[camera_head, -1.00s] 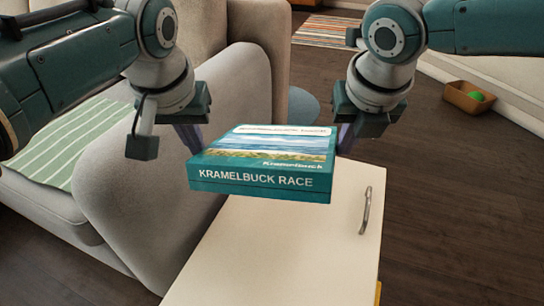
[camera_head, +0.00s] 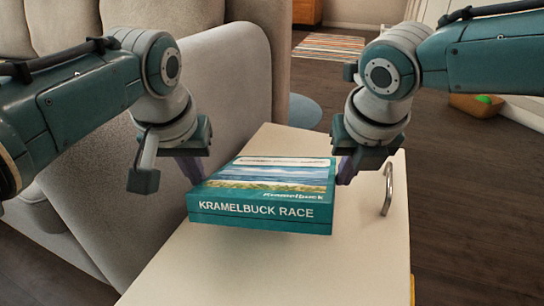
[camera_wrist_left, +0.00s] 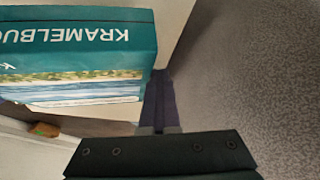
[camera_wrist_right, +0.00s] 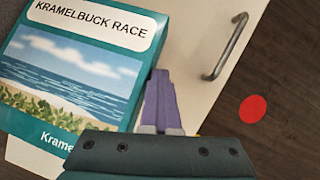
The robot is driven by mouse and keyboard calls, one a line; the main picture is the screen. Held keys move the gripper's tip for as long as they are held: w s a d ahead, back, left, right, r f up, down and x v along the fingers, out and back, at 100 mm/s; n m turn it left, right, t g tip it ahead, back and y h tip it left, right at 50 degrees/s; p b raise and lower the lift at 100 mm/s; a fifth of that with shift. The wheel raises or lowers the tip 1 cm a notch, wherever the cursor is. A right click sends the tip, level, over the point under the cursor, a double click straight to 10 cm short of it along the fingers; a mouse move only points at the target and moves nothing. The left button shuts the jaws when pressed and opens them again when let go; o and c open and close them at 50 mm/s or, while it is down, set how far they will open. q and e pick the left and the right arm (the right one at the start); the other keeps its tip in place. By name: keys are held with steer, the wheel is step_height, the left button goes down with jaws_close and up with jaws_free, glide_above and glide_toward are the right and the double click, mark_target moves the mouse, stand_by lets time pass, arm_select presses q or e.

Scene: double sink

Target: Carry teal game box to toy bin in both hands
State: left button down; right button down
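The teal game box (camera_head: 262,195), labelled KRAMELBUCK RACE, is level between my two grippers, picture side up. My left gripper (camera_head: 193,172) is at its left side and my right gripper (camera_head: 345,172) at its right side. In the left wrist view (camera_wrist_left: 160,102) and right wrist view (camera_wrist_right: 160,102), each gripper's purple fingers are together and lie along the box's side, not around it. The box seems pressed between them, above a cream surface. A tan bin (camera_head: 470,108) with a green ball stands on the floor at the far right, partly behind my right arm.
The cream cabinet (camera_head: 340,262) with a metal handle (camera_head: 387,190) lies below the box. A grey sofa (camera_head: 225,110) stands close on the left. Dark wooden floor (camera_head: 460,200) is open on the right. A striped rug (camera_head: 345,46) lies at the back.

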arm_select(q)
steer(key=shift+d+f, duration=0.1)
steer(key=shift+d, duration=0.2)
arm_select(e)
steer(key=shift+a, duration=0.4)
arm_select(q)
steer(key=shift+a, duration=0.15)
arm_select(e)
steer(key=shift+d, duration=0.15)
arm_select(q)
steer(key=c, duration=1.6)
jaws_free()
steer(key=shift+a, duration=0.6)
steer(key=c, duration=1.4)
jaws_free()
steer(key=shift+a, duration=0.3)
steer(key=shift+c, duration=0.2)
steer(key=o, duration=0.3)
steer(key=shift+a, duration=0.2)
arm_select(e)
steer(key=shift+d, duration=1.2)
steer(key=c, duration=1.1)
jaws_free()
steer(key=shift+f, duration=0.1)
